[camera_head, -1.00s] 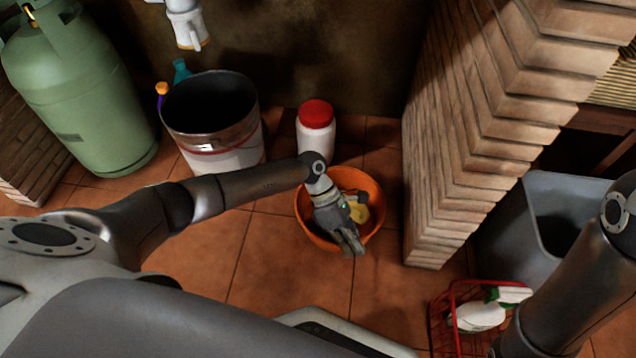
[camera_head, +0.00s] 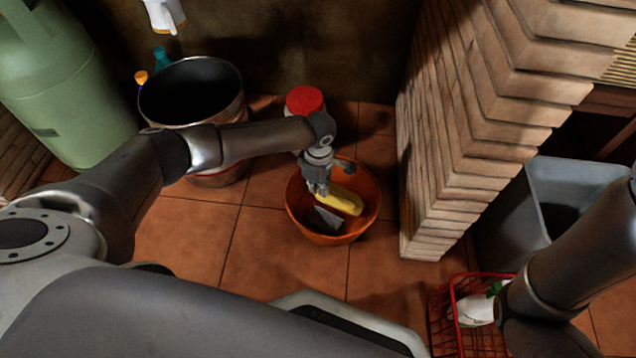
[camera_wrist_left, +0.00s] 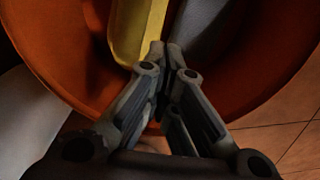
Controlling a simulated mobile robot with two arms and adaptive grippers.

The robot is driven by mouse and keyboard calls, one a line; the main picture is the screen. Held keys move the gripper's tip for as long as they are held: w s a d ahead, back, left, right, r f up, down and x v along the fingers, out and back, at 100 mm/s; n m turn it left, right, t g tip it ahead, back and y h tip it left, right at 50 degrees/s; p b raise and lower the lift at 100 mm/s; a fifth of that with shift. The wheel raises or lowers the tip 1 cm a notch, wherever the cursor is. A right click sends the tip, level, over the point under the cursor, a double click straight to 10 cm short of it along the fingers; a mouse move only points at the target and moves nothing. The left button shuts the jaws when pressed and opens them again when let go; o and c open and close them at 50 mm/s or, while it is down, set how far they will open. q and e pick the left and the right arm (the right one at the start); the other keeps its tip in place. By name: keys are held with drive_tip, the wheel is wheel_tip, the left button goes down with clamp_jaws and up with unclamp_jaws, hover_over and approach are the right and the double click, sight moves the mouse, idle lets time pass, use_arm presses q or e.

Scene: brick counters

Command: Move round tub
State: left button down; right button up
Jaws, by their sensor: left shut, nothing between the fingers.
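The round tub (camera_head: 303,222) is an orange bowl on the tiled floor, left of the brick pillar. A yellow item (camera_head: 345,201) and a grey item (camera_head: 326,218) lie inside it. My left gripper (camera_head: 321,190) is over the tub's far left side, covering part of its rim. Its fingers are shut and empty. In the left wrist view, the closed fingertips (camera_wrist_left: 165,50) point into the tub (camera_wrist_left: 50,45), close to the yellow item (camera_wrist_left: 135,30). Whether they touch anything is unclear. My right arm shows at the right; its gripper is out of view.
A white jar with a red lid (camera_head: 305,101) stands behind the tub. A metal bucket (camera_head: 220,125) and a green gas cylinder (camera_head: 65,95) stand left. The brick pillar (camera_head: 450,150), a grey bin (camera_head: 560,180) and a red basket (camera_head: 455,320) are right. Tiles in front are clear.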

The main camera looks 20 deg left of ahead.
sight(306, 201)
use_arm(q)
wheel_tip(306, 201, down, 4)
drive_tip(key=shift+b, duration=0.9)
drive_tip(key=shift+a+r+b, duration=0.1)
drive_tip(key=shift+a+b, duration=0.65)
drive_tip(key=shift+a, duration=0.5)
drive_tip(key=shift+w+a+r+b, duration=0.1)
drive_tip(key=shift+a+r+b, duration=0.15)
drive_tip(key=shift+a, duration=0.5)
drive_tip(key=a+p, duration=0.1)
drive_tip(key=a, duration=0.4)
drive_tip(key=shift+w+a, duration=0.1)
drive_tip(key=shift+a, duration=0.05)
